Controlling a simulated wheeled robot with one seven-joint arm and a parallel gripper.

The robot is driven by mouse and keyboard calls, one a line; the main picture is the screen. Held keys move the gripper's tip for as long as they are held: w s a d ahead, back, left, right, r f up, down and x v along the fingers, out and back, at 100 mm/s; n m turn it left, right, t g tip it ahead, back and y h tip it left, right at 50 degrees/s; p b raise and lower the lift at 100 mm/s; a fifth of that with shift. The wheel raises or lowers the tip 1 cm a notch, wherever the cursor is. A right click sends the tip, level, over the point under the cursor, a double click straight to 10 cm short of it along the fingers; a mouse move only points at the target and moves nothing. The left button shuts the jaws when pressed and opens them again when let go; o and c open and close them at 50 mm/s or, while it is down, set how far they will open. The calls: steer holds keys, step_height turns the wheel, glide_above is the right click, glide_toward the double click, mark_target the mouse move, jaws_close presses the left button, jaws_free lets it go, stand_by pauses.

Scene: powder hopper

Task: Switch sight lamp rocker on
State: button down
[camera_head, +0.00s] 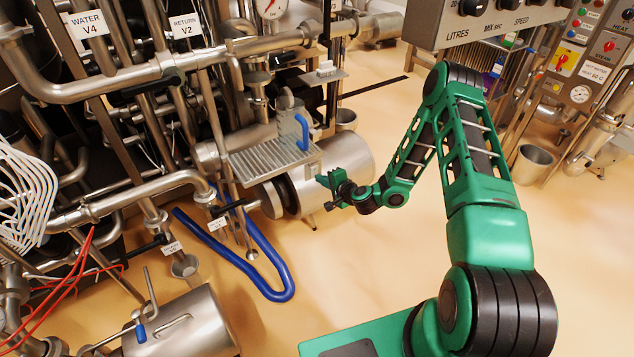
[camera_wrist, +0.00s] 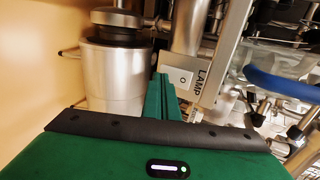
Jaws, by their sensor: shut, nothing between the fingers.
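The sight lamp rocker (camera_wrist: 183,79) is a small pale switch with a round mark, set in a grey plate next to a LAMP label (camera_wrist: 203,82) in the wrist view. Which way it is tipped is too small to tell. My gripper (camera_wrist: 160,78) is shut and empty, its green fingertips just left of the rocker in the picture. I cannot tell whether they touch it. In the head view my gripper (camera_head: 324,180) is beside a steel cylinder, below and right of a slatted metal shelf. I cannot make out the rocker there.
The steel cylinder (camera_head: 345,160) stands close behind my gripper; a steel canister (camera_wrist: 112,75) fills the wrist view's left. The slatted shelf (camera_head: 270,158), pipes and a blue hose (camera_head: 270,285) crowd the left. Open floor (camera_head: 380,260) lies below my forearm.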

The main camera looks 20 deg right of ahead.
steer(key=shift+a, duration=0.25)
steer(key=shift+w+r, duration=0.1)
steer(key=shift+r, duration=0.8)
